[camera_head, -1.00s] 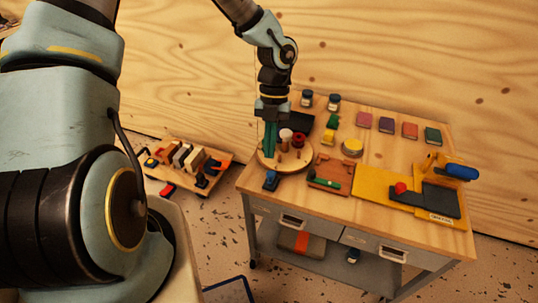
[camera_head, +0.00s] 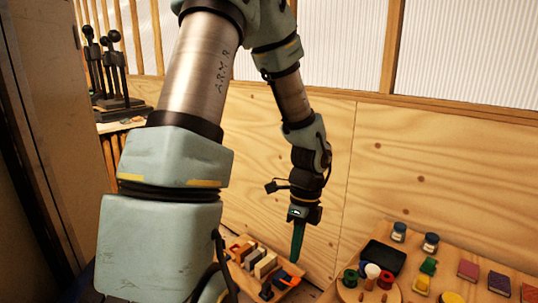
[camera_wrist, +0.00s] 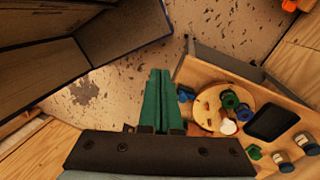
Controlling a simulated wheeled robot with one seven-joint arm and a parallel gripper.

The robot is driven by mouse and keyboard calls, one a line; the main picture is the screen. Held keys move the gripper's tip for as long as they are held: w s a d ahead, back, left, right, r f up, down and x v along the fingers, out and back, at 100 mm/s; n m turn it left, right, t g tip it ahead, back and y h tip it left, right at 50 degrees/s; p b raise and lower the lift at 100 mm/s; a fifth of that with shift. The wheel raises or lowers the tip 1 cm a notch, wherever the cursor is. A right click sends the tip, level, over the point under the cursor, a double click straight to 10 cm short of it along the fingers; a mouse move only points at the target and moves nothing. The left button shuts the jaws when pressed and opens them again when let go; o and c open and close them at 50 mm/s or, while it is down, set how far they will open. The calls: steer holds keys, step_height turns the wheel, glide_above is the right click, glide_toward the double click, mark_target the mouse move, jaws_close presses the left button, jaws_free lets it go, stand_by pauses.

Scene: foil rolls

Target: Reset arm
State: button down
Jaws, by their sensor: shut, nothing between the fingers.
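My gripper (camera_head: 297,258) points down with its green fingers pressed together and nothing between them. In the head view it hangs in the air left of the table (camera_head: 460,262), in front of the plywood wall. In the wrist view the closed green fingers (camera_wrist: 160,76) stand above the speckled floor, left of the table. The round wooden board (camera_wrist: 205,110) with small green and white rolls lies to the right of the fingers, apart from them. In the head view the board is partly cut off at the bottom.
A low board with several blocks (camera_head: 263,264) is behind and left of my gripper. A dark tray (camera_head: 383,257) and two jars (camera_head: 399,232) sit on the table. A dark cabinet-like box (camera_wrist: 120,35) is at upper left in the wrist view.

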steer(key=a+r+n+t, duration=0.1)
steer(key=a+r+n, duration=0.3)
steer(key=n, duration=0.7)
steer(key=a+r+n+t+h, duration=0.1)
steer(key=a+r+n, duration=0.3)
steer(key=a+n, duration=0.5)
steer(key=n+t, duration=0.1)
steer(key=n, duration=0.2)
steer(key=shift+t+h, duration=0.3)
steer(key=shift+w+a+r, duration=0.1)
